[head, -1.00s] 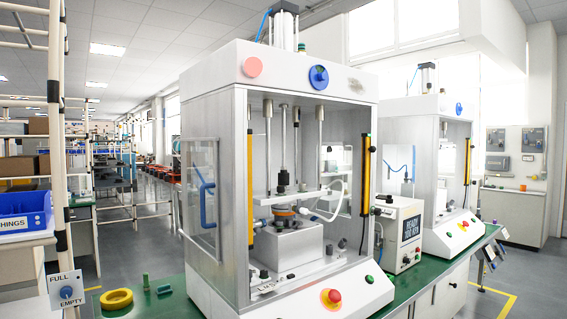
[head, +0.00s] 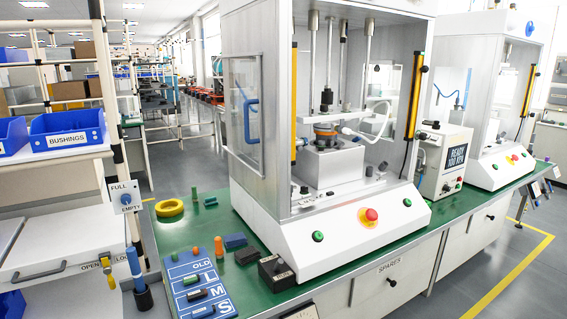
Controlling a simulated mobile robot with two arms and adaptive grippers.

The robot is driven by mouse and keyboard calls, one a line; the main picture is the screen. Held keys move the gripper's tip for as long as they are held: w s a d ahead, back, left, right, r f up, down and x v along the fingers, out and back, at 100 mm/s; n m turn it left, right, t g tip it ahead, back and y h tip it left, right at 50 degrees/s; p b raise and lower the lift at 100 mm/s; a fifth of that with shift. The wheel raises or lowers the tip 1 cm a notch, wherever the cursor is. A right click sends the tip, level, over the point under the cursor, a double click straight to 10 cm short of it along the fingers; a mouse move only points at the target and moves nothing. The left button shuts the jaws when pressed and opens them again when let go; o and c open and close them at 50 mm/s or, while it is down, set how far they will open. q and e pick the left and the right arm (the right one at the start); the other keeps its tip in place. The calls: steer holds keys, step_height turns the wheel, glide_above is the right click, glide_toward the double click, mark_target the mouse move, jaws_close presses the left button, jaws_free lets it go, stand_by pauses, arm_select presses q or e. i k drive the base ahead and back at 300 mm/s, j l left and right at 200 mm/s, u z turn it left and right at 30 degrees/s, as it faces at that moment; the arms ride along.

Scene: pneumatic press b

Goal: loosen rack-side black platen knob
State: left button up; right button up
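The pneumatic press (head: 335,230) stands on the green bench with its front open. Inside, a pale horizontal platen (head: 350,119) hangs on vertical rods, with a dark cylindrical piece (head: 326,97) at its centre. An orange-topped part (head: 325,128) sits below on a grey block (head: 331,160). Small dark knob-like pieces show right of the block (head: 382,166) and at the left of the bed (head: 304,190). They are too small for me to tell which is the rack-side platen knob. Neither of my grippers is in view.
A clear door (head: 243,100) with a blue handle stands at the press's left. The green bench (head: 225,216) holds a yellow ring (head: 170,208), a blue board (head: 200,285) and a black box (head: 277,271). A rack with blue bins (head: 68,131) stands left. A controller (head: 443,160) stands right.

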mark_target(324, 108)
steer(key=i+l+u, duration=0.25)
steer(key=l, duration=0.15)
steer(key=l+u, duration=0.3)
steer(key=i+l+u, duration=0.1)
steer(key=l+u, duration=0.15)
steer(key=l, duration=0.35)
steer(key=i+l, duration=0.1)
steer(key=l, duration=0.85)
steer(key=i+l+u, duration=0.1)
steer(key=l, duration=0.85)
steer(key=i+l+u, duration=0.1)
steer(key=l, duration=0.85)
